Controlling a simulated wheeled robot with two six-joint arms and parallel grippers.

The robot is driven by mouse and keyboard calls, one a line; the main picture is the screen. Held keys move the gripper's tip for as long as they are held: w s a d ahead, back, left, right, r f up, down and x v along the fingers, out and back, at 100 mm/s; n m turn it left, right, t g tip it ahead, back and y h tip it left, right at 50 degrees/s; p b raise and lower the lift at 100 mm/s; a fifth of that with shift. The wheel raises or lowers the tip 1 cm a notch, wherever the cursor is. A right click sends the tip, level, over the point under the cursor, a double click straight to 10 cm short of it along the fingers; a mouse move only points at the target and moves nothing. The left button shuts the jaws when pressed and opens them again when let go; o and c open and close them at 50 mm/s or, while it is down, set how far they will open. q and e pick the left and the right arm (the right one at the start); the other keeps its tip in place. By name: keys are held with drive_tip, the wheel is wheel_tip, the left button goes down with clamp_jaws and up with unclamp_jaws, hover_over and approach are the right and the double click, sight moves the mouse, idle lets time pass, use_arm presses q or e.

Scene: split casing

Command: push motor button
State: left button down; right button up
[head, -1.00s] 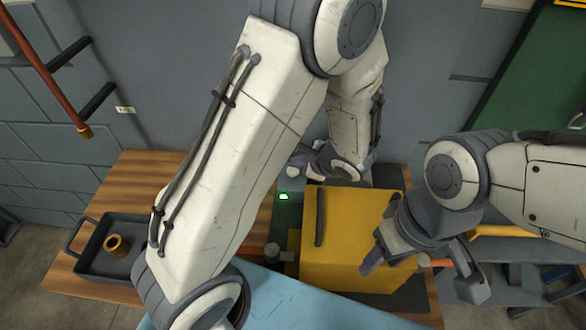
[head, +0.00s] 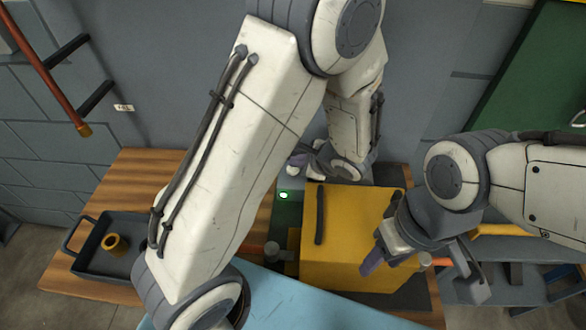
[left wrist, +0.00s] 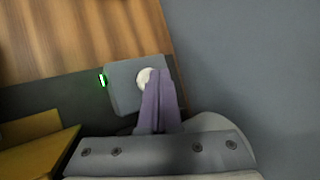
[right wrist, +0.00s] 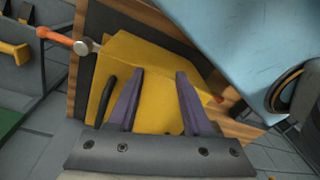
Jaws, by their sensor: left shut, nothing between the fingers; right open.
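The motor button is a pale round knob (left wrist: 145,77) on a grey box (left wrist: 122,92) with a small lit green lamp (left wrist: 101,80). My left gripper (left wrist: 160,80) is shut and empty, its purple fingertips at the button, overlapping its right side in the left wrist view; I cannot tell how far it is pressed. In the head view the lamp (head: 283,195) glows, and my left gripper (head: 300,160) is partly hidden by my arm. My right gripper (right wrist: 160,80) is open over the yellow casing (right wrist: 150,55), with its fingers apart; contact is unclear.
A dark tray (head: 88,262) holding a brass ring (head: 115,244) stands at the left of the wooden table (head: 140,180). A black handle (head: 320,215) lies along the casing top. A grey wall stands behind.

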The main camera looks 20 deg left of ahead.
sight(297, 171)
use_arm(q)
drive_tip(key=shift+f+b, duration=0.4)
idle(0.6)
drive_tip(key=shift+r, duration=0.1)
drive_tip(key=shift+r+p, duration=0.5)
drive_tip(key=shift+r, duration=0.15)
wheel_tip(297, 171, up, 6)
drive_tip(key=p, duration=0.4)
idle(0.4)
drive_tip(key=shift+s, duration=0.1)
